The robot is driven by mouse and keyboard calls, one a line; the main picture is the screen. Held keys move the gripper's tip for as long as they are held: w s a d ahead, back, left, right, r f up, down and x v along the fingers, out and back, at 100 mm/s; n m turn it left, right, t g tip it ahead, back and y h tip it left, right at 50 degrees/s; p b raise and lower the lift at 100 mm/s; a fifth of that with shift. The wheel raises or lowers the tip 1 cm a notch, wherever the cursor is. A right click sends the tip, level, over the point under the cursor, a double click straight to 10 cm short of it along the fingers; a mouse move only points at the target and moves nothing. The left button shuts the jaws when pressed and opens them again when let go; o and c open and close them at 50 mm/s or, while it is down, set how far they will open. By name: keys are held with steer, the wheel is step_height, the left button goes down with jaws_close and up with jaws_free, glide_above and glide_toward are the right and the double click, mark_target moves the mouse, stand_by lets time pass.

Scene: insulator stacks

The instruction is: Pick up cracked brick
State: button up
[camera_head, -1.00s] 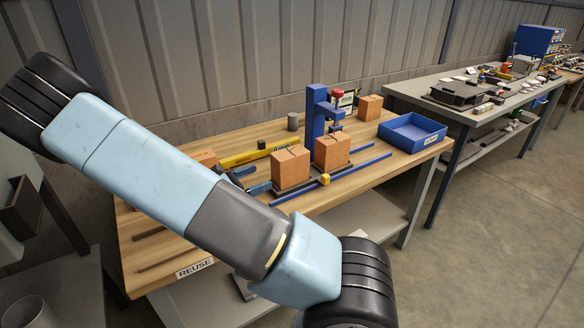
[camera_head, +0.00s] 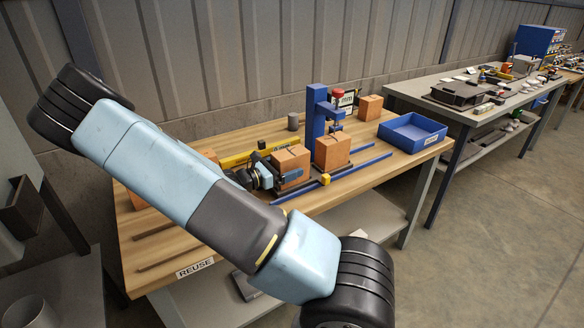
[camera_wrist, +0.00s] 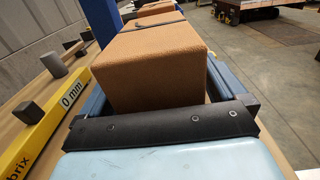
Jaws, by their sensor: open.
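An orange-brown brick (camera_head: 293,158) stands on a dark plate on the wooden bench, left of the blue press. It fills the middle of the wrist view (camera_wrist: 155,70), where a dark line crosses its top near the far end; I cannot tell whether this is a crack. My gripper (camera_head: 289,172) is open at this brick, with a blue finger along its near side. In the wrist view my gripper (camera_wrist: 160,75) has one blue finger on each side of the brick. Contact is unclear. A second brick (camera_head: 333,150) sits by the press (camera_head: 317,115).
A third brick (camera_head: 370,107) and a blue bin (camera_head: 412,132) stand farther right. A yellow bar (camera_wrist: 52,112) marked "0 mm" lies left of the brick. Blue rails with a yellow block (camera_head: 325,179) run along the front. A grey cylinder (camera_head: 293,122) stands behind.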

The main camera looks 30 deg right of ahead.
steer(key=shift+d, duration=0.55)
steer(key=shift+c, duration=0.2)
steer(key=c, duration=1.4)
